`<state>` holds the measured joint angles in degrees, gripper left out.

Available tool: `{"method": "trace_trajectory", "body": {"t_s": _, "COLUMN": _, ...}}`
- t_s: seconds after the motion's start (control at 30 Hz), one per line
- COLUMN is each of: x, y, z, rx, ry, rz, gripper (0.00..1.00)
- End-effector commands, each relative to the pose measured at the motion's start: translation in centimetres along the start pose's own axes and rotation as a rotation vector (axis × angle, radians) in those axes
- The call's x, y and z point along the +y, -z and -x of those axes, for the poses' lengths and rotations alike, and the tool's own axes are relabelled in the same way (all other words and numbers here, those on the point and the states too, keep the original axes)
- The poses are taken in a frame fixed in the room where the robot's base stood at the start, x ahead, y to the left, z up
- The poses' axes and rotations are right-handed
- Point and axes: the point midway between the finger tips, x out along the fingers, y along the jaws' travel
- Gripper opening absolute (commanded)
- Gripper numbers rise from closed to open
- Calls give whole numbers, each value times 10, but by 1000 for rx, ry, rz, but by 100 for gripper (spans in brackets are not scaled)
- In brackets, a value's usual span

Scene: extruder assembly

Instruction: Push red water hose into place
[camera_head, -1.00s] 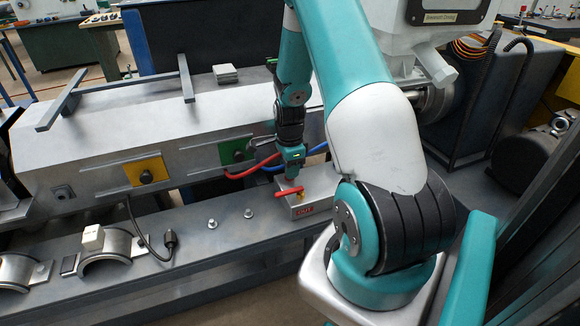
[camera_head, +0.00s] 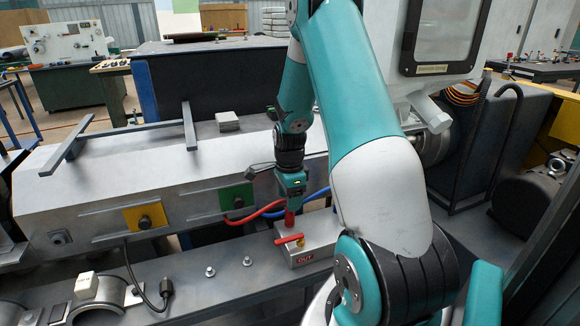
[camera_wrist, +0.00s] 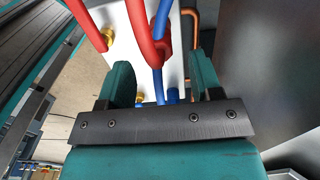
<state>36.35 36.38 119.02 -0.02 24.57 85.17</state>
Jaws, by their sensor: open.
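The red water hose (camera_head: 262,213) curves from beside the green plate towards my gripper in the head view. It also shows in the wrist view (camera_wrist: 139,22), where a red part stands between the fingers. My gripper (camera_head: 290,206) is open above the metal valve block (camera_head: 322,238); its fingers (camera_wrist: 160,85) stand on either side of the hose with visible gaps. A short red piece (camera_head: 290,218) shows below the gripper. Whether the hose end is fully seated is hidden.
A blue hose (camera_head: 318,194) runs behind my gripper, and blue hoses also show in the wrist view (camera_wrist: 160,20). Brass fittings (camera_wrist: 107,37) sit on the pale block. A black cable (camera_head: 165,290) and two bolts (camera_head: 210,271) lie left on the rail.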

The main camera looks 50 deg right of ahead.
Motion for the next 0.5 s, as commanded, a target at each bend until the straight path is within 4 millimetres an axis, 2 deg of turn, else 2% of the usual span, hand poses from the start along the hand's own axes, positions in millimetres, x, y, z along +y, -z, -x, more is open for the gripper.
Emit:
{"method": "trace_trajectory", "body": {"t_s": 0.03, "x": -1, "y": 0, "z": 16, "rx": 1, "ry": 6, "rz": 0, "gripper": 59}}
{"method": "trace_trajectory", "body": {"t_s": 0.2, "x": 0, "y": 0, "z": 59, "rx": 0, "ry": 6, "rz": 0, "gripper": 59}}
{"method": "trace_trajectory", "body": {"t_s": 0.33, "x": 0, "y": 0, "z": 85, "rx": 0, "ry": 4, "rz": 0, "gripper": 59}}
{"method": "trace_trajectory", "body": {"t_s": 0.5, "x": 0, "y": 0, "z": 105, "rx": 0, "ry": 2, "rz": 0, "gripper": 59}}
